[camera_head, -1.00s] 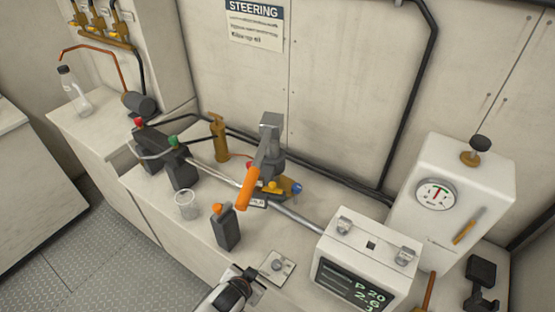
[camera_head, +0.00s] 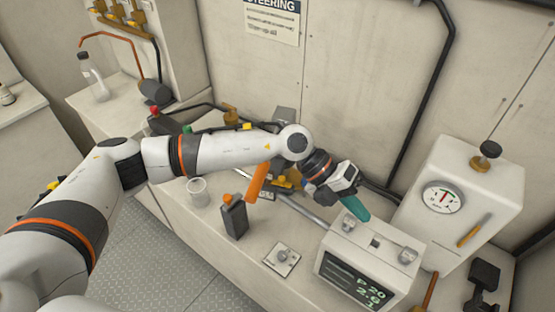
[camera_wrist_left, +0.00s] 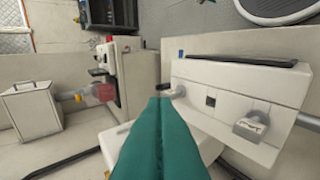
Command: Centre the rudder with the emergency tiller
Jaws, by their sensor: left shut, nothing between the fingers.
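The emergency tiller's orange handle (camera_head: 257,182) shows below my left forearm; the forearm hides much of the grey head (camera_head: 285,114) behind it. A metal rod (camera_head: 305,212) runs along the bench, partly covered by my arm. The white readout box (camera_head: 372,243) has a screen (camera_head: 355,285) that shows "P 20" above "2.6". My left gripper (camera_head: 358,210) has teal fingers, shut and empty, just above or at the box's back edge; I cannot tell if they touch. In the left wrist view the shut fingers (camera_wrist_left: 162,103) point beside the box (camera_wrist_left: 235,95). My right gripper is out of view.
A white cabinet with a gauge (camera_head: 442,197) stands at the right. A dark bottle (camera_head: 234,217), a clear cup (camera_head: 198,192) and a small plate with a knob (camera_head: 282,258) sit on the bench. Black pipes run along the wall.

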